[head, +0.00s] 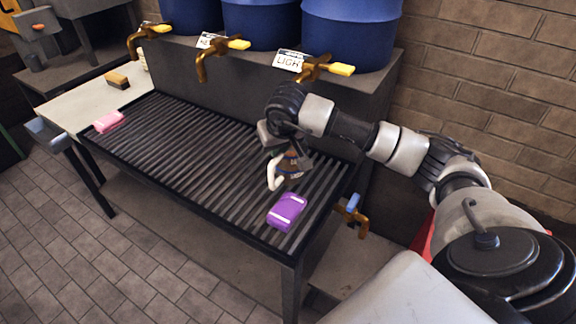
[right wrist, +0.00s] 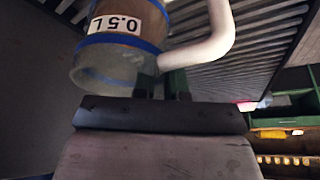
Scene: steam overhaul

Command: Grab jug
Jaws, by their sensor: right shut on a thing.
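The jug (head: 292,165) is a small brown vessel with blue bands and a white handle. In the right wrist view the jug (right wrist: 120,40) shows close up, with a white label reading "0.5 L" and a clear, glass-like end. My right gripper (head: 281,150) is shut on the jug over the right part of the slatted rack. The gripper covers part of the jug in the head view. I cannot tell whether the jug touches the slats. My left gripper is not in view.
The slatted rack (head: 190,150) bears a purple sponge (head: 287,211) in front of the jug and a pink sponge (head: 108,122) at its left end. Blue barrels (head: 350,30) with brass taps (head: 318,70) stand behind. The rack's middle is clear.

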